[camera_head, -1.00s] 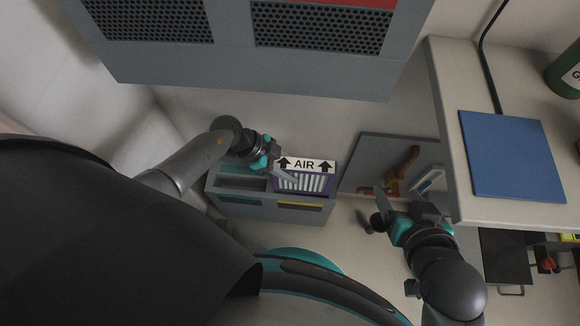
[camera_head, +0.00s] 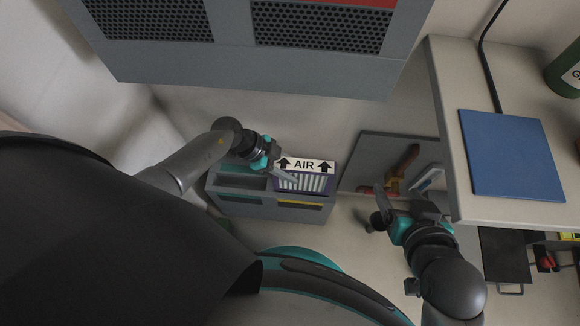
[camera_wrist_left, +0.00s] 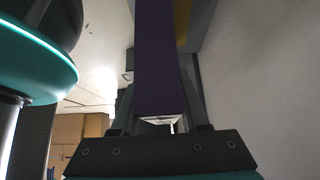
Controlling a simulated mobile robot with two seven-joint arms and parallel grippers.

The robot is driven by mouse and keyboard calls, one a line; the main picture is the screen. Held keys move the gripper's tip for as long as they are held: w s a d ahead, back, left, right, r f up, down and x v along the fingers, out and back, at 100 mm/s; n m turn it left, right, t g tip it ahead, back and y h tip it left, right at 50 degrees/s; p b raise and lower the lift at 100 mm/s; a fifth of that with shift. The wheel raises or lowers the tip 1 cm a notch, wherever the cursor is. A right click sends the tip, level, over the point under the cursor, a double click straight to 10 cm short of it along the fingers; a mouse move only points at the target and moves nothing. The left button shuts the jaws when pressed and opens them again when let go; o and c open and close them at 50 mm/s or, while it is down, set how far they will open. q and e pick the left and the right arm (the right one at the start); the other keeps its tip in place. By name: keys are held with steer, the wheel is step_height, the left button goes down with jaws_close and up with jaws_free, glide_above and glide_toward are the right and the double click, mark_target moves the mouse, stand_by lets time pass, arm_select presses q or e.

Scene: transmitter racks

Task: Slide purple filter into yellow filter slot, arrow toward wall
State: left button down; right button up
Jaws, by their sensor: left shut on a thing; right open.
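The purple filter (camera_head: 304,184) has white pleats and a white AIR label whose two arrows point up in the head view, toward the wall. It stands at the right part of the grey slotted box (camera_head: 230,209), above or partly in the compartment with the yellow strip (camera_head: 299,205); its depth there cannot be told. My left gripper (camera_head: 286,174) is shut on the filter's left side. In the left wrist view the purple filter (camera_wrist_left: 160,60) runs up between the fingers. My right gripper (camera_head: 381,207) is open and empty, right of the box.
A grey panel (camera_head: 365,150) with a red-orange handle (camera_head: 405,165) stands right of the box. A bench with a blue mat (camera_head: 511,155) is at the right. A grey rack with mesh grilles (camera_head: 322,35) hangs over the far side. The box's left compartments look empty.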

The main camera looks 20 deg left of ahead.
mark_target(289, 183)
arm_select(q)
steer(key=shift+f+b, duration=2.55)
steer(key=shift+f, duration=2.15)
steer(key=shift+c, duration=1.7)
jaws_free()
